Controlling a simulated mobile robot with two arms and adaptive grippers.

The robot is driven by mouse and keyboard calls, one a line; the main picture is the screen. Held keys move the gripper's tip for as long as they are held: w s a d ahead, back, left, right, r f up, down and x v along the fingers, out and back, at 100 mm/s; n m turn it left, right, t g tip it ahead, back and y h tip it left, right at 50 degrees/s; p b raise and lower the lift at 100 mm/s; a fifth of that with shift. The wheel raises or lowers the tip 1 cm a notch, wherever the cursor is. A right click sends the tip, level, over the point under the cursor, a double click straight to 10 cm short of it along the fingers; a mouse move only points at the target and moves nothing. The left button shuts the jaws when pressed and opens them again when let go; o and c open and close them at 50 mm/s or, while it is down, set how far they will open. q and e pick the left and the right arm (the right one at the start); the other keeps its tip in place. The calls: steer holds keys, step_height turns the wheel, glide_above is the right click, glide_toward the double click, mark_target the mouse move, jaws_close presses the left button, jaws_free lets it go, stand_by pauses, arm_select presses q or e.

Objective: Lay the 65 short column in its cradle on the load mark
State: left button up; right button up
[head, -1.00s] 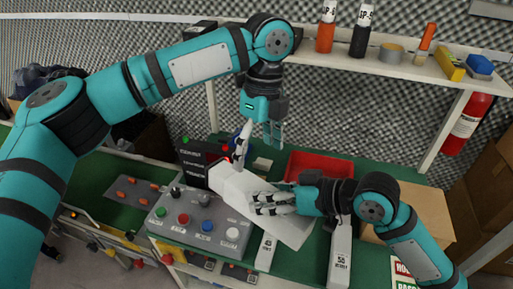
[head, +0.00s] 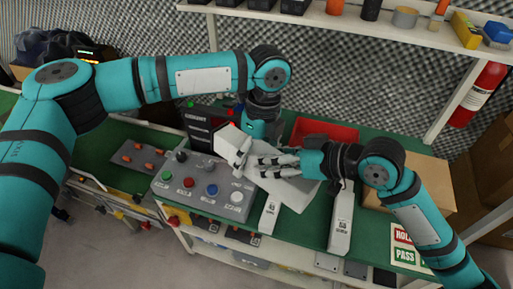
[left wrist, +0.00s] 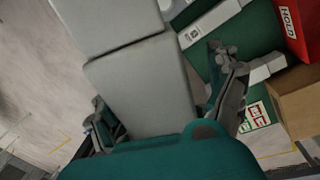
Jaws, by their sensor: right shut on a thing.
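A pale grey block-like column (head: 297,192), probably the 65 short column, lies tilted over the bench; its label does not show. My right gripper (head: 268,168) is shut on it from the right, fingers across its upper part. Its white upper end (head: 233,142) points up and left. My left gripper is behind that end in the head view, fingertips hidden. In the left wrist view my left gripper (left wrist: 168,108) is open, with fingers wide apart on either side of a grey block face (left wrist: 140,88). I cannot make out the cradle or load mark.
Two labelled grey columns (head: 341,220) (head: 270,212) lie at the bench's front edge. A control box (head: 205,188) with coloured buttons stands left. A red tray (head: 322,130) and a cardboard box (head: 425,180) are behind and right. A shelf (head: 400,28) crosses above.

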steer(key=shift+r, duration=0.25)
arm_select(q)
steer(key=shift+d, duration=0.1)
steer(key=c, duration=1.7)
arm_select(e)
steer(key=shift+s+a, duration=0.15)
steer(key=shift+a, duration=0.05)
arm_select(q)
steer(key=shift+r, duration=0.1)
arm_select(e)
steer(key=o, duration=1.8)
steer(key=shift+d+f, duration=0.1)
